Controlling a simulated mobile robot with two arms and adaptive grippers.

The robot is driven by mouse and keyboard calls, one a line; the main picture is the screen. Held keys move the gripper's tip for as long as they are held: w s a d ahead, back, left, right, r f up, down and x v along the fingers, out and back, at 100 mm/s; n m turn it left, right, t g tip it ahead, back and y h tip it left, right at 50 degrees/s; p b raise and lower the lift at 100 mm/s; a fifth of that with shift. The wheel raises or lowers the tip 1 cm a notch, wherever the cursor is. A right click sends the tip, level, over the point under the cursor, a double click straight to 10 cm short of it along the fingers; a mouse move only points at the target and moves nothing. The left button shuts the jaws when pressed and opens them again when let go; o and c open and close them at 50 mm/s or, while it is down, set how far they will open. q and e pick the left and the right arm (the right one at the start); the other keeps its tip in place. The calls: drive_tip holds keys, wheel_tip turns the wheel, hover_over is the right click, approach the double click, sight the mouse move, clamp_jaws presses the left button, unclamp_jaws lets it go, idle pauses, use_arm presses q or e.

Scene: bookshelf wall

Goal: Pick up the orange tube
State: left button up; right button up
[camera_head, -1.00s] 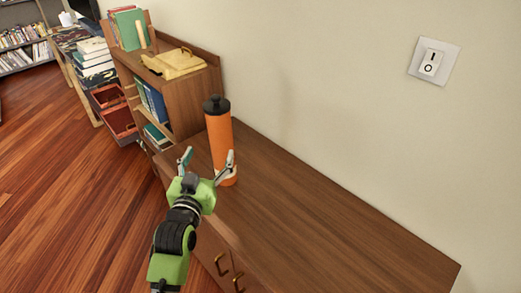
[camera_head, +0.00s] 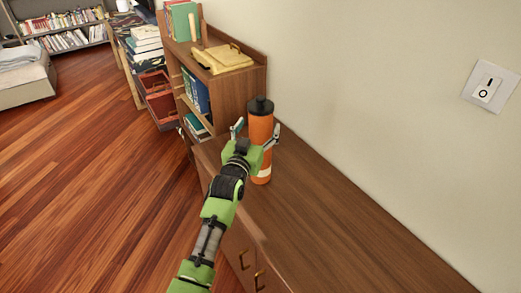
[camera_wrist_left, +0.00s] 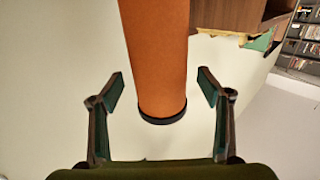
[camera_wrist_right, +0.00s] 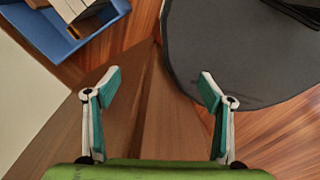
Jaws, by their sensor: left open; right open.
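The orange tube (camera_head: 260,131) with a black cap stands upright on the wooden cabinet top, near its far left end. My left gripper (camera_head: 256,132) is open at the tube, one finger to each side. In the left wrist view the tube (camera_wrist_left: 155,60) extends between the spread fingertips (camera_wrist_left: 161,89), with gaps visible on both sides. Its black-rimmed end shows there near the palm. My right gripper (camera_wrist_right: 162,86) is open and empty in the right wrist view; it is not visible in the head view.
A wooden shelf (camera_head: 236,84) with books and a yellow object (camera_head: 222,59) on top stands just behind the tube. The wall with a light switch (camera_head: 488,87) runs along the right. The cabinet top (camera_head: 330,220) is clear toward the front. A blue bin (camera_wrist_right: 88,35) shows in the right wrist view.

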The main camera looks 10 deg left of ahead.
use_arm(q)
drive_tip(key=shift+w+d, duration=0.1)
drive_tip(key=shift+w, duration=1.45)
drive_tip(key=c, duration=1.6)
drive_tip(key=shift+c, duration=0.9)
drive_tip(key=shift+r, duration=0.1)
